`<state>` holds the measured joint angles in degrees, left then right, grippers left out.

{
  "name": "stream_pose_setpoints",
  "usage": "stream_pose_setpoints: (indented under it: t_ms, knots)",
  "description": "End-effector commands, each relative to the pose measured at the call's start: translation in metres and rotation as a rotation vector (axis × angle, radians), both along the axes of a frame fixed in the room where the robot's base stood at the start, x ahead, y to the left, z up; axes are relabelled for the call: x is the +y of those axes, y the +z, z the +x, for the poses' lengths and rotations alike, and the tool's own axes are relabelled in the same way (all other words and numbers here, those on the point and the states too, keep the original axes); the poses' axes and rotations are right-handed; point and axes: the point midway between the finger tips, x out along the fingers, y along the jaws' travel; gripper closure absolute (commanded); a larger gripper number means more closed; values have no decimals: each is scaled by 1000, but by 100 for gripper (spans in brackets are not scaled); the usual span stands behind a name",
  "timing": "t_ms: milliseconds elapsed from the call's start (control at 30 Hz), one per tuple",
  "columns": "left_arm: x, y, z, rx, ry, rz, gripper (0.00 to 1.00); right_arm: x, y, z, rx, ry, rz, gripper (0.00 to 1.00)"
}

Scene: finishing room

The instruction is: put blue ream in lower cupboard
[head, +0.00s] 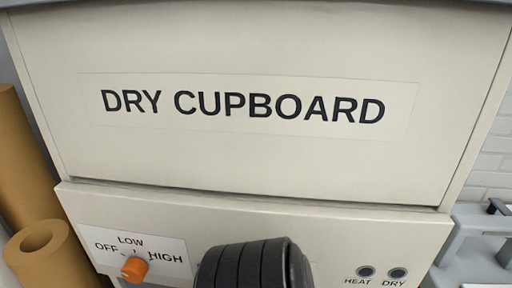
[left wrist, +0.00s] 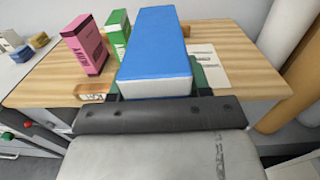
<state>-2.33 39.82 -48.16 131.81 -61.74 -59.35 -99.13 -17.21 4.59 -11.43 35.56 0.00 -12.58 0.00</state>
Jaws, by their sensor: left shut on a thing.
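The blue ream (left wrist: 154,45) is a long blue block with a white end, in the left wrist view. My left gripper (left wrist: 156,88) is shut on its near end, and the ream points away from me over a wooden tabletop. I cannot tell whether it touches the tabletop. In the head view a closed pale front (head: 240,150) reads "DRY CUPBOARD" and fills most of the picture. No lower cupboard can be made out there. My right gripper is in neither view.
On the wooden table (left wrist: 60,72) stand a pink box (left wrist: 85,45) and a green box (left wrist: 117,32), left of the ream. A white sheet (left wrist: 207,65) lies right. In the head view, an orange knob (head: 134,268) is under the cupboard front and brown rolls (head: 40,255) stand left.

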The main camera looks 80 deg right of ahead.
Motion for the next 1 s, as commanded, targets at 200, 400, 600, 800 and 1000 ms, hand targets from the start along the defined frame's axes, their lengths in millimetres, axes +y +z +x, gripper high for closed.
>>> stream_pose_setpoints:
  t_ms: [200,400,600,800,1000]
  knots:
    - [23,-6,-15,-4,5,2,100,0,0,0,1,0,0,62]
    - [24,-8,-18,-2,-1,-13,100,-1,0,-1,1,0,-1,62]
    - [15,-6,-16,3,-17,-25,100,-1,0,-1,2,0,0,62]
    - [12,-5,-14,3,-23,-33,100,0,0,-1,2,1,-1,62]
    - [18,-6,-15,0,-10,-27,100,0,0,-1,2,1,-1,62]
